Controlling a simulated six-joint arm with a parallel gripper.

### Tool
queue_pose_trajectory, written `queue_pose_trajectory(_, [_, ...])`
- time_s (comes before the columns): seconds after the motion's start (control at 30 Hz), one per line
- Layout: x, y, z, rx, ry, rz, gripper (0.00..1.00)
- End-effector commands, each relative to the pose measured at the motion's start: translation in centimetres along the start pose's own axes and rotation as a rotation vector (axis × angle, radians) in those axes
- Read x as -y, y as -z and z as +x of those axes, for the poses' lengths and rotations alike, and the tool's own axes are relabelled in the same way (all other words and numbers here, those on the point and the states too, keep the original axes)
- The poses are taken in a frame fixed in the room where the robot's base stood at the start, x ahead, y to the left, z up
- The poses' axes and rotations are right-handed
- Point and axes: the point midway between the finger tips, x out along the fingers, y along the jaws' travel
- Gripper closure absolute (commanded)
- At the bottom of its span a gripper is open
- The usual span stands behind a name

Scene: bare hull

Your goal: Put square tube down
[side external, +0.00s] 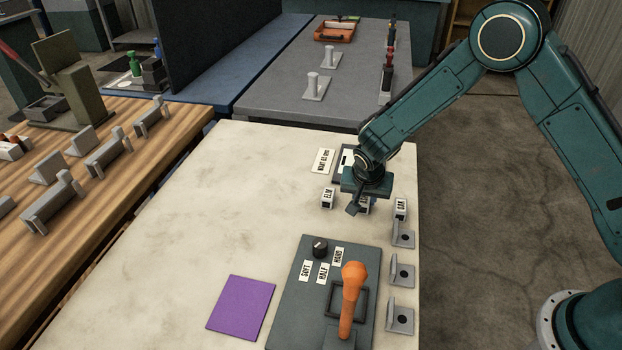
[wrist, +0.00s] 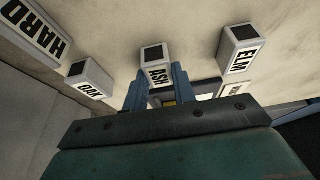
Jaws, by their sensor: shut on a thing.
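My gripper (side external: 361,204) is low over the far right part of the pale table. In the wrist view, its two blue fingers (wrist: 156,92) stand on either side of a white square tube marked ASH (wrist: 157,71), with a dark square end. The gripper is shut on this tube. In the side view, the tube is mostly hidden behind the fingers. I cannot tell whether it touches the table. Similar white pieces stand apart on either side: ELM (side external: 327,198), also in the wrist view (wrist: 238,62), and OAK (side external: 400,209), also in the wrist view (wrist: 90,83).
Several grey angle brackets (side external: 401,273) line the right table edge. A grey panel (side external: 290,322) with an orange lever (side external: 352,295) and a black knob (side external: 320,246) lies in front. A purple square (side external: 240,307) lies to its left. The table's left part is clear.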

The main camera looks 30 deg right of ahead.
Motion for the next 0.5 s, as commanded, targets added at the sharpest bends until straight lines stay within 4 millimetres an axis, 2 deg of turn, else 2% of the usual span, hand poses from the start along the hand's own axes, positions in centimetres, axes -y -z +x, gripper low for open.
queue_pose_trajectory(0.03, [0.02,0.00,0.02,0.000,0.001,0.000,0.68])
queue_pose_trajectory(0.1, [0.02,0.00,0.01,0.000,0.001,0.000,0.54])
queue_pose_trajectory(0.13, [0.02,0.00,0.01,0.000,0.001,0.000,0.52])
queue_pose_trajectory(0.5, [0.02,0.07,-0.15,0.000,0.001,0.000,0.52])
